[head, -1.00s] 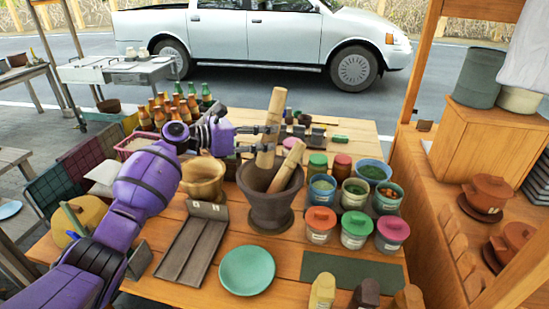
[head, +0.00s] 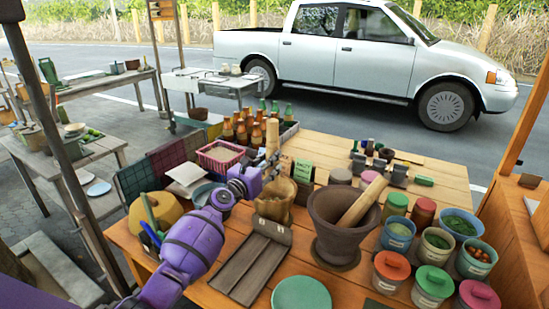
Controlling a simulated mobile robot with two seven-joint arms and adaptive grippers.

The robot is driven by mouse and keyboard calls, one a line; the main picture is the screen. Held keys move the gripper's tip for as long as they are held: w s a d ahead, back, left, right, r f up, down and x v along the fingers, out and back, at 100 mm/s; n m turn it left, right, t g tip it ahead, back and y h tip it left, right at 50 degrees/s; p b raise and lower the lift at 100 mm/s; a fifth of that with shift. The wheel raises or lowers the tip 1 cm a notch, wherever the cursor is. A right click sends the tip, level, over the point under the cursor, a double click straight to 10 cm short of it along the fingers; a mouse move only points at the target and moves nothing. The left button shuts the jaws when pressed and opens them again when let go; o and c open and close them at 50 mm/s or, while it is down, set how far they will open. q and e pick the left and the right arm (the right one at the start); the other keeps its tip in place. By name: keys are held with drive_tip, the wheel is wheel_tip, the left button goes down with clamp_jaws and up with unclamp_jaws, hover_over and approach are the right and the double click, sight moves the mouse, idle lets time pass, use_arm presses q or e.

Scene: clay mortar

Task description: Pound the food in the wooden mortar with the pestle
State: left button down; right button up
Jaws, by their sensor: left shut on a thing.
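The wooden mortar (head: 273,211) stands left of the dark clay mortar (head: 336,238) on the table. My left gripper (head: 266,172) is shut on a wooden pestle (head: 272,138) and holds it roughly upright at the wooden mortar. The pestle's top shows above the fingers. Its lower end is hidden, so I cannot tell how deep it reaches, and the food inside cannot be seen. A second light wooden pestle (head: 361,203) leans in the clay mortar. My right gripper is out of view.
A grey-brown tray (head: 247,266) and a green plate (head: 301,294) lie in front of the mortars. Several lidded jars and bowls (head: 397,237) crowd the right. Bottles (head: 243,132) and a pink basket (head: 220,157) stand behind left. Bare wood (head: 446,182) shows at the back right.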

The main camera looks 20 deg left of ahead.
sight(268, 184)
use_arm(q)
wheel_tip(268, 184, down, 12)
drive_tip(key=b, duration=0.8)
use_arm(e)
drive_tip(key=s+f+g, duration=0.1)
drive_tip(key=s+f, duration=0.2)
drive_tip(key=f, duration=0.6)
use_arm(q)
drive_tip(key=r+p, duration=0.1)
drive_tip(key=r, duration=0.1)
drive_tip(key=s+r+p, duration=0.1)
drive_tip(key=shift+d+r+p, duration=0.2)
drive_tip(key=shift+r+p, duration=0.15)
drive_tip(key=shift+w+a+r+p, duration=0.1)
drive_tip(key=shift+w+r+p, duration=0.25)
drive_tip(key=shift+w+p, duration=0.3)
drive_tip(key=shift+r, duration=0.25)
drive_tip(key=shift+s+r, duration=0.15)
drive_tip(key=shift+r, duration=0.2)
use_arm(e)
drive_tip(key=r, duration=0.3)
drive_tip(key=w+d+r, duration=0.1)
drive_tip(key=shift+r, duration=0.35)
